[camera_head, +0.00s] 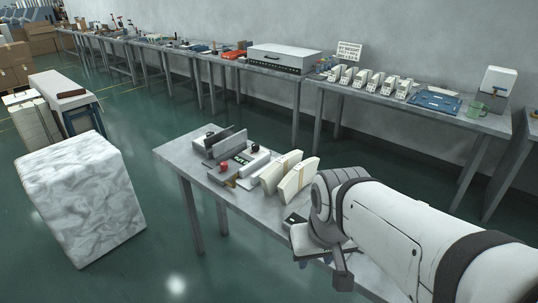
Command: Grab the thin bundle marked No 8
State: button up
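Several small white bundles with dark marks stand in a row on the far right table, among them a middle one (375,82); their labels are too small to read. Two larger cream bundles stand on the near table, a left one (274,174) and a right one (292,186), with no readable number. I cannot tell which bundle is No 8. My gripper (322,271) hangs low over the front right of the near table, right of and nearer than the cream bundles. My arm hides part of it, and whether its fingers are apart is unclear.
The near table (213,181) also holds a device with a red knob (224,166). A wrapped white block (82,195) stands left. Green floor lies between.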

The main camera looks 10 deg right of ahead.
aim_at(303, 174)
jog(key=u, duration=2)
jog(key=i, duration=1.75)
jog(key=z, duration=3.55)
jog(key=i, duration=1)
